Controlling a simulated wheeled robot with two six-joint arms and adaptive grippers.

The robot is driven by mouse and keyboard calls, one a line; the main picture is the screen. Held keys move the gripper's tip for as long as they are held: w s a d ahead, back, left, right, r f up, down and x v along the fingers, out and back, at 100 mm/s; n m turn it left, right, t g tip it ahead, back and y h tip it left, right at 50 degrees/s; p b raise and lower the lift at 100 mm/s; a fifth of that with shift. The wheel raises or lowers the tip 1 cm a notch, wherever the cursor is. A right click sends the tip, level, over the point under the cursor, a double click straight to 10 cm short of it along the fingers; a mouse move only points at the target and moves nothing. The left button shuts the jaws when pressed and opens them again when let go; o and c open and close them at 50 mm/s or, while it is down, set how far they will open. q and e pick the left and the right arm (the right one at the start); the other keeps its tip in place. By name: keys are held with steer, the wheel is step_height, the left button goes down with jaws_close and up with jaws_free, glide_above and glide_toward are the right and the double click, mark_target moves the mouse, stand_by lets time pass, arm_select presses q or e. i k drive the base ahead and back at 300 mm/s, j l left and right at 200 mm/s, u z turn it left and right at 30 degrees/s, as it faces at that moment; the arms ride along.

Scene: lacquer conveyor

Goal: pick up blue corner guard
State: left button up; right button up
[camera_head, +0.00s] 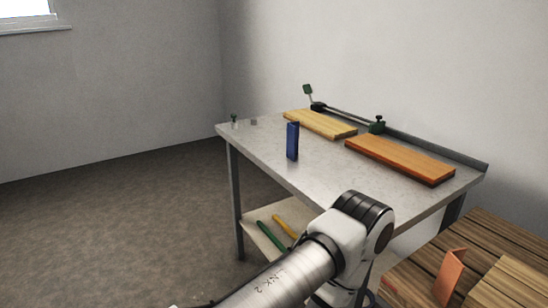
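The blue corner guard (292,141) stands upright on the grey worktable (335,175), left of the wooden boards. Nothing touches it that I can see. One of my arms reaches in from the bottom of the head view, with its elbow in front of the table's near side. Neither of my grippers shows in this view.
A pale board (320,123) and an orange-brown board (400,158) lie along the table's back, beside a bar clamp (345,115). A lower shelf (260,214) holds green and yellow tools. An orange corner piece (449,276) stands on a slatted wooden surface (480,236).

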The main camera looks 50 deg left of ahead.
mark_target(292, 142)
steer(key=u, duration=1.5)
